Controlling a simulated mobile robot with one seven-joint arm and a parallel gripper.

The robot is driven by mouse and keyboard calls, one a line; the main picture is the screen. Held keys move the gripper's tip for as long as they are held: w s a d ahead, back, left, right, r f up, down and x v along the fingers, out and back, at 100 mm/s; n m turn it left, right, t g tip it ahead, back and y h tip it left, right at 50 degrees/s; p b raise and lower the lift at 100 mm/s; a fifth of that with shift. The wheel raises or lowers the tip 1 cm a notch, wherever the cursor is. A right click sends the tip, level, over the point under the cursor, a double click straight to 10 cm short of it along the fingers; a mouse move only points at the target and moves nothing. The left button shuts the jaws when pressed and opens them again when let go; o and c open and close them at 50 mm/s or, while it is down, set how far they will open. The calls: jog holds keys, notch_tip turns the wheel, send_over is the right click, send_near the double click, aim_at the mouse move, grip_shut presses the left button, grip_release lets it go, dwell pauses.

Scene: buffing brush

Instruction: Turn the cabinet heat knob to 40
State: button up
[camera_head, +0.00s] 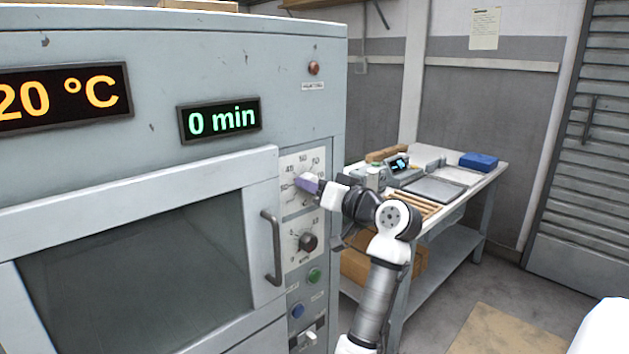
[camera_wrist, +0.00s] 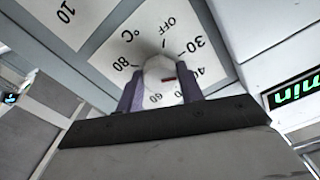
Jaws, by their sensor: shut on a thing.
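The heat knob (camera_wrist: 160,74) is a pale round knob with a red pointer mark, on a white dial plate (camera_wrist: 108,60) marked OFF, 30, 40, 60 and 80. My gripper (camera_wrist: 160,88) is shut on the knob, with a purple finger on each side. The red mark points right, roughly toward the 40; a finger partly covers that area, so I cannot tell exact alignment. The orange display (camera_head: 62,97) reads 20 °C.
Below is a dark timer knob (camera_head: 307,242), then a green button (camera_head: 314,275) and a blue button (camera_head: 297,310). The door handle (camera_head: 272,248) stands out left of the panel. The green display (camera_head: 220,120) reads 0 min. A workbench (camera_head: 455,205) stands behind my arm.

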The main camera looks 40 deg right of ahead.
jog(key=shift+m+p, duration=0.9)
jog(key=shift+m, duration=1)
jog(key=o, duration=1)
jog(key=s+d+b, duration=0.1)
jog(key=s+b, duration=0.3)
jog(key=s, duration=1)
jog(key=shift+w, duration=0.1)
